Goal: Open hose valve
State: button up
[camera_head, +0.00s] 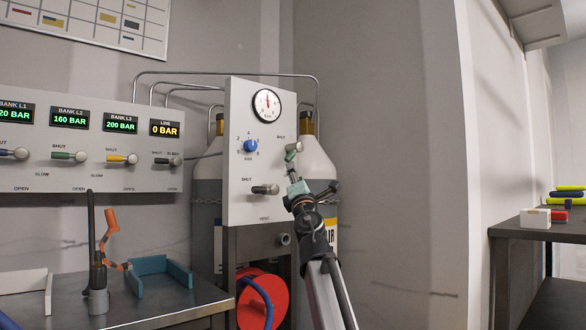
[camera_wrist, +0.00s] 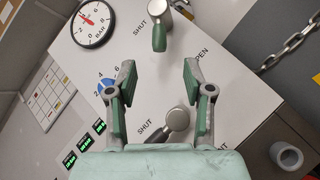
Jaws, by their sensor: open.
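The white upright panel (camera_head: 240,110) carries a valve (camera_head: 293,148) at its right edge, marked SHUT; its short green handle (camera_wrist: 160,37) shows ahead of my fingers in the wrist view. I take this as the hose valve, but its name cannot be read. The handle lies close to its SHUT mark, with OPEN further off. My gripper (camera_head: 294,172) is in front of the panel, just below this valve. In the wrist view my gripper (camera_wrist: 159,68) is open and empty, its two fingers apart, with the handle beyond the tips and between their lines.
A second, dark-handled valve (camera_head: 265,189) marked SHUT sits lower on the panel, close to my gripper. A blue knob (camera_head: 251,146) and a gauge (camera_head: 267,105) are above. A gas cylinder (camera_head: 316,160) with a chain stands behind. A red hose reel (camera_head: 262,300) is below.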

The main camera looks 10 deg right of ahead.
jog(key=shift+s+f, duration=0.45)
jog(key=shift+s, duration=0.1)
jog(key=shift+r, duration=0.15)
